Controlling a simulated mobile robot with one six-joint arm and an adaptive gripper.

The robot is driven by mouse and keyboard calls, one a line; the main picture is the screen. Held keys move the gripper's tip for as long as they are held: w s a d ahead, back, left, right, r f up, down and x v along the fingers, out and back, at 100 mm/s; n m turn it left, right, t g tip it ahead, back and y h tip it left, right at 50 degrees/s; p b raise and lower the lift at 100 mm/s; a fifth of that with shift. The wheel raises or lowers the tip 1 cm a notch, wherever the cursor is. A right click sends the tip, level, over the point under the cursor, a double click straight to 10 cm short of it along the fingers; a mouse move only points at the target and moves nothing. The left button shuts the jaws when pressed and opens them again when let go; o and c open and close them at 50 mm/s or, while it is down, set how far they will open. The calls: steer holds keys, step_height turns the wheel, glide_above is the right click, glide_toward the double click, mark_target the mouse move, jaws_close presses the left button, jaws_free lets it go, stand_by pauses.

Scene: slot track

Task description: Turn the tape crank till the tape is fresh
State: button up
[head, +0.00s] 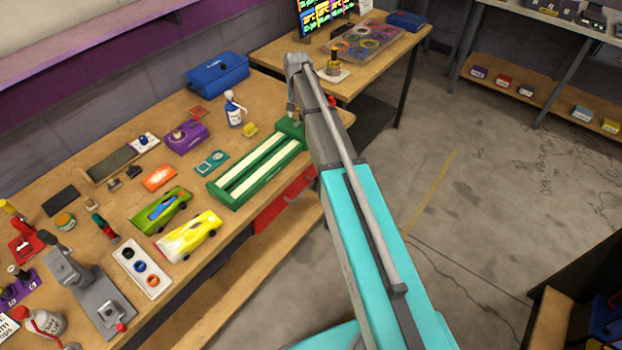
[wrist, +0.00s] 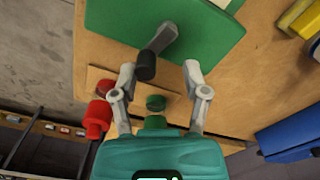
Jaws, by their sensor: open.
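A long green tape unit (head: 224,193) with two pale strips lies near the table's front edge in the head view. In the wrist view, its green body (wrist: 215,32) carries a grey crank arm (wrist: 163,38) ending in a dark knob (wrist: 147,66). My gripper (wrist: 158,74) is open, with one finger on each side of the knob. Whether either finger touches the knob cannot be told. In the head view, my gripper (head: 291,111) is at the unit's far end, where my arm hides the crank.
A red knob-shaped part (wrist: 97,118) stands beside my left finger in the wrist view. Toy cars (head: 190,236) lie toward the front.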

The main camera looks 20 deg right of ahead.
mark_target(288, 125)
steer(key=n, duration=0.3)
steer(key=a+n, duration=0.1)
steer(key=n, duration=0.1)
steer(key=shift+w, duration=0.35)
steer(key=n, duration=0.2)
steer(key=a+n, duration=0.1)
steer(key=n, duration=0.1)
steer(key=shift+a+n, duration=0.15)
steer(key=shift+n, duration=0.25)
steer(key=n, duration=0.3)
steer(key=a+n, duration=0.1)
steer(key=n, duration=0.1)
steer(key=shift+s, duration=0.25)
steer(key=n, duration=0.3)
steer(key=a+n, duration=0.1)
steer(key=shift+s+n, duration=0.3)
steer(key=shift+s, duration=0.1)
step_height(288, 125, up, 14)
steer(key=p, duration=1.4)
steer(key=s+f+m+b, duration=0.4)
steer(key=s, duration=0.5)
steer(key=s+f+m+b, duration=0.4)
steer(key=s+f+m, duration=0.1)
steer(key=s, duration=0.5)
steer(key=s+f+m+b, duration=0.4)
steer(key=s+m+b, duration=0.1)
steer(key=s, duration=0.5)
steer(key=shift+f, duration=0.15)
